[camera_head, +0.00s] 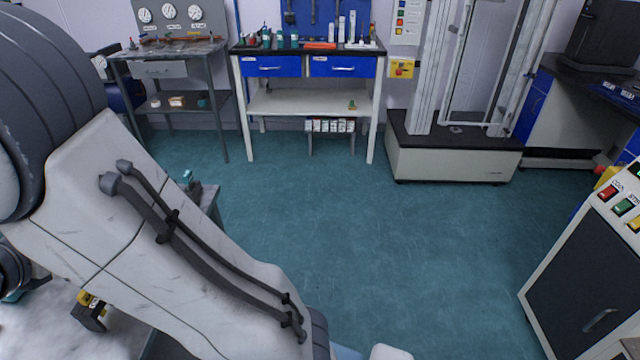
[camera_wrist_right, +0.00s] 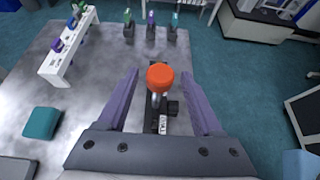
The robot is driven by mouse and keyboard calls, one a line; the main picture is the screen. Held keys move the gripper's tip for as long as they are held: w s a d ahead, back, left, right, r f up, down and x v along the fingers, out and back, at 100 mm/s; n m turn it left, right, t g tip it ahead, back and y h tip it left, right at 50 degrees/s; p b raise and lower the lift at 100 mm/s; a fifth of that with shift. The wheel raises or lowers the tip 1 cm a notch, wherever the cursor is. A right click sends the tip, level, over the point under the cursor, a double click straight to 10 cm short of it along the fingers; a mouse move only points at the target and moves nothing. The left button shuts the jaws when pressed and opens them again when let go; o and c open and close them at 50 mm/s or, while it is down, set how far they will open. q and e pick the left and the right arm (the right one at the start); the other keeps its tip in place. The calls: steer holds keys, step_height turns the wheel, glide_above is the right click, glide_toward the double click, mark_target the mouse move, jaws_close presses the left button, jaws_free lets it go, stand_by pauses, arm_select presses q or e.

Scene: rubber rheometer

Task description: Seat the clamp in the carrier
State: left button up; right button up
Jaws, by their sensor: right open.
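My right gripper (camera_wrist_right: 160,74) is open in the right wrist view, its two purple fingers spread wide. An orange round-topped piece (camera_wrist_right: 160,76) on a short silvery stem shows between the fingers, with a dark labelled base (camera_wrist_right: 163,124) below it. I cannot tell its depth between the fingers; no grip on it shows. Three small upright pieces, green (camera_wrist_right: 127,17), purple (camera_wrist_right: 150,19) and teal (camera_wrist_right: 174,19), stand on dark bases at the table's far edge. I cannot tell which pieces are the clamp and carrier. My left gripper is not in view.
A white rack (camera_wrist_right: 72,47) with purple and green pieces stands on the grey table (camera_wrist_right: 95,95) at left, near a teal block (camera_wrist_right: 41,122). In the head view, my arm covers the left; a bench (camera_head: 310,101), tall machine (camera_head: 450,160) and control cabinet (camera_head: 585,275) surround clear floor.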

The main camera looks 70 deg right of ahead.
jaws_close()
steer(key=shift+r+p, duration=1.8)
steer(key=shift+r, duration=1.3)
steer(key=shift+f, duration=0.1)
